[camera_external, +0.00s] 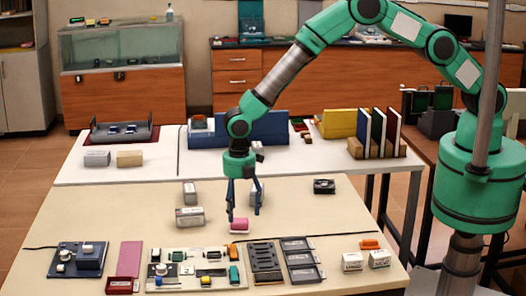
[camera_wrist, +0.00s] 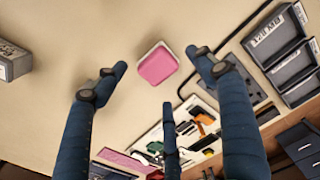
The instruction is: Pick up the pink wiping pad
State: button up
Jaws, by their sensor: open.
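The pink wiping pad (camera_external: 240,225) lies on the front table, behind the row of small parts and trays. In the wrist view the pink pad (camera_wrist: 157,64) is a rounded block with a pale base, lying on bare beige tabletop. My gripper (camera_external: 243,211) points down over the pad, with its blue fingers spread to either side of it. The pad lies ahead of the fingertips and I see no contact. I cannot tell the exact height of the fingertips above the table.
A grey box (camera_external: 189,217) stands left of the pad. A black device (camera_external: 324,186) lies to the right. In front are a parts board (camera_external: 158,284), a pink mat (camera_external: 127,260) and dark trays (camera_external: 300,258). Bare tabletop surrounds the pad.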

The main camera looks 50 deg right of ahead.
aim_at(239, 220)
jog(key=shift+f, duration=0.1)
jog(key=shift+w+f, duration=0.2)
jog(key=shift+f, duration=2.3)
jog(key=c, duration=1.1)
